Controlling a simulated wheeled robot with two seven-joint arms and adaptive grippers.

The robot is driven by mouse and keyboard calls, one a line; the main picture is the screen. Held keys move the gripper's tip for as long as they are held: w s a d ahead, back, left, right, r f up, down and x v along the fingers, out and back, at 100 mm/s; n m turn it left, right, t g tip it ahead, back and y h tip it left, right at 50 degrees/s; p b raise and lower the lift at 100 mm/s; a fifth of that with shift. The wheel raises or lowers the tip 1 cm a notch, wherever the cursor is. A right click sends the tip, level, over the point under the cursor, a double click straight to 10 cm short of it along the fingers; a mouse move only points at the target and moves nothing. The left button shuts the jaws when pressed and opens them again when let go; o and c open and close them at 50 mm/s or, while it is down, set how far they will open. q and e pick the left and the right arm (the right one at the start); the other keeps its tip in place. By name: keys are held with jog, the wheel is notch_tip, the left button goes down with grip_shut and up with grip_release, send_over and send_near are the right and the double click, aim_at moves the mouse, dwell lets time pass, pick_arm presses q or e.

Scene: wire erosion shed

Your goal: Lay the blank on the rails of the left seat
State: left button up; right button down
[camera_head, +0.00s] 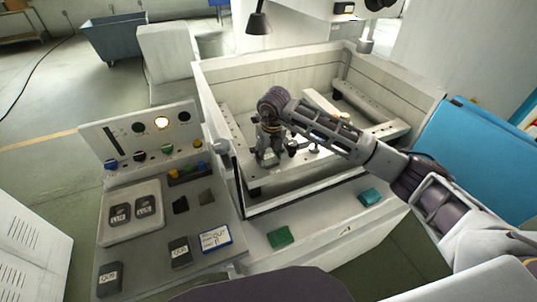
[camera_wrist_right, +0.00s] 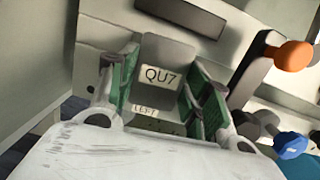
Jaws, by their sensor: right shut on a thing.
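My right gripper (camera_head: 269,146) reaches down into the left part of the pale machine tank. In the right wrist view its green-padded fingers (camera_wrist_right: 163,97) are shut on a grey blank (camera_wrist_right: 171,58) with a label reading QU7. A small LEFT label (camera_wrist_right: 145,110) shows just below the blank, so the blank is at the left seat. The rails under it are largely hidden by the gripper and the blank; I cannot tell whether the blank touches them. In the head view the blank is mostly hidden by my gripper. My left gripper is not in view.
The tank wall (camera_head: 268,76) surrounds the work area, with another rail (camera_head: 370,104) to the right. A tray (camera_head: 130,232) holds two more. An orange knob (camera_wrist_right: 293,55) is near my gripper.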

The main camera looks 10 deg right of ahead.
jog(key=c, duration=0.6)
grip_release()
jog(key=r, duration=0.4)
jog(key=s+r, duration=0.1)
jog(key=r, duration=0.7)
jog(key=shift+s+d, duration=0.2)
jog(key=shift+s, duration=0.2)
jog(key=shift+f, duration=0.1)
